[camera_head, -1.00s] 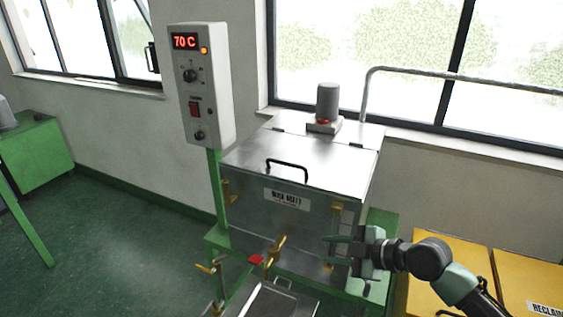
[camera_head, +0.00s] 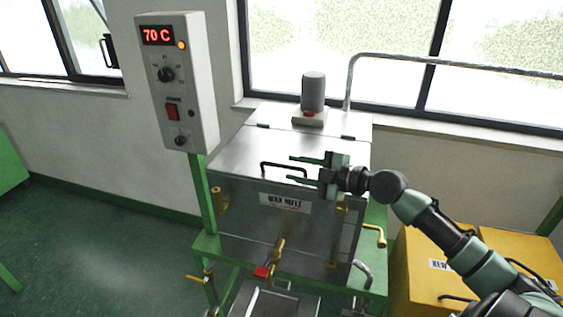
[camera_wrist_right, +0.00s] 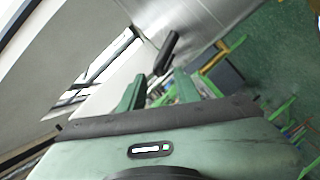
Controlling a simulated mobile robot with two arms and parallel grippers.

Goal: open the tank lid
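The steel tank (camera_head: 240,220) stands on a green frame, with its flat lid (camera_head: 236,150) lying closed on top. A black bar handle (camera_head: 283,164) sits near the lid's front edge; it also shows in the wrist view as a dark bar (camera_wrist_right: 165,52) just beyond my fingers. My right gripper (camera_head: 292,169) is open, its two green fingers apart and pointing left at the handle's right part. In the wrist view my right gripper (camera_wrist_right: 161,82) has its fingers on either side of the handle's line. I cannot tell whether they touch it. My left gripper is not in view.
A grey control box (camera_head: 178,85) reading 70 C stands on a post left of the tank. A grey cylinder unit (camera_head: 313,95) sits behind the lid, near a metal rail (camera_head: 400,60). Brass valves (camera_head: 278,255) stick out in front. Yellow bins (camera_head: 420,290) stand at the right.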

